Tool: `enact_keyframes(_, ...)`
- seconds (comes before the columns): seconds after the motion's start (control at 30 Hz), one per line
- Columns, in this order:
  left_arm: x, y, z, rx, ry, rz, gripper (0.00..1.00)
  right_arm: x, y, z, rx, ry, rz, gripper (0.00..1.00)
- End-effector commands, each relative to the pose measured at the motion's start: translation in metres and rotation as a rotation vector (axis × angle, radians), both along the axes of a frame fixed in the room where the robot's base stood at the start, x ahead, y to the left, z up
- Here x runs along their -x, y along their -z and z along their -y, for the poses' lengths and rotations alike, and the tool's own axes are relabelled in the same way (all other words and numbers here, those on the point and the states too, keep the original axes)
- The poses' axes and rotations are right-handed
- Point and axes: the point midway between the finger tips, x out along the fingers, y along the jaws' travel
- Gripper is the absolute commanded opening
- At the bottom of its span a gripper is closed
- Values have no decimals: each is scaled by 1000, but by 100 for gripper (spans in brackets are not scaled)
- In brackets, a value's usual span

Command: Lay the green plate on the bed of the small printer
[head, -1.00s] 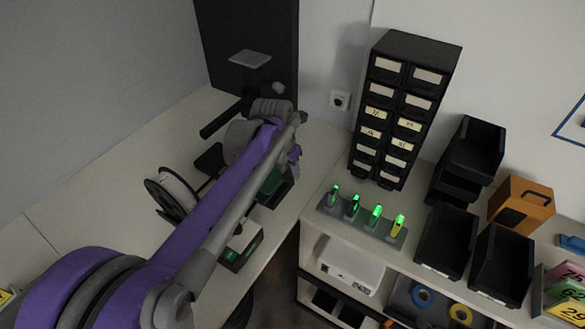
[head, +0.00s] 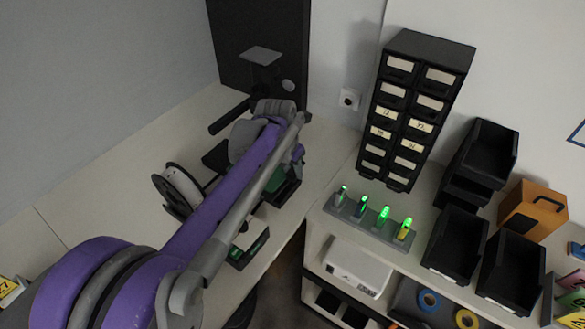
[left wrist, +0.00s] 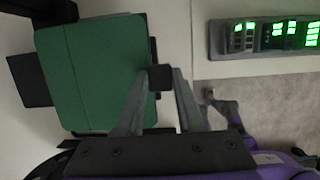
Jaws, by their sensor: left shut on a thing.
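The green plate (left wrist: 92,72) fills the left of the left wrist view, flat and roughly square. My left gripper (left wrist: 160,78) is at its right edge, with both fingers closed on a small dark tab there. Dark parts of the small printer show around and under the plate. In the head view the plate (head: 276,181) shows only partly beside my left arm, over the printer's black base (head: 287,193). My arm hides much of the printer and the gripper. I cannot tell whether the plate touches the bed. My right gripper is not in view.
A white spool (head: 180,190) stands left of my arm. A grey rack (head: 352,210) with several green-lit devices stands on the shelf to the right, near a black drawer tower (head: 415,105) and black bins (head: 455,240). A gap separates bench and shelf.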

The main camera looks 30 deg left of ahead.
Motion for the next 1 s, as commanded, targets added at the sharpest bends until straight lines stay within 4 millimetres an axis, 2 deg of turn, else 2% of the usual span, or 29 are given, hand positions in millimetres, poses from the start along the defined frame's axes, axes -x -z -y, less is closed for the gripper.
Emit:
enact_keyframes(0.73,0,24,0,0,0,0,0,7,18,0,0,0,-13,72)
enact_keyframes(0.77,0,23,0,0,0,0,40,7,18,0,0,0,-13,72)
enact_keyframes(0.93,0,22,0,0,0,0,71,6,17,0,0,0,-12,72)
enact_keyframes(1.0,0,22,0,0,0,0,72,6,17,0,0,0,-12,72)
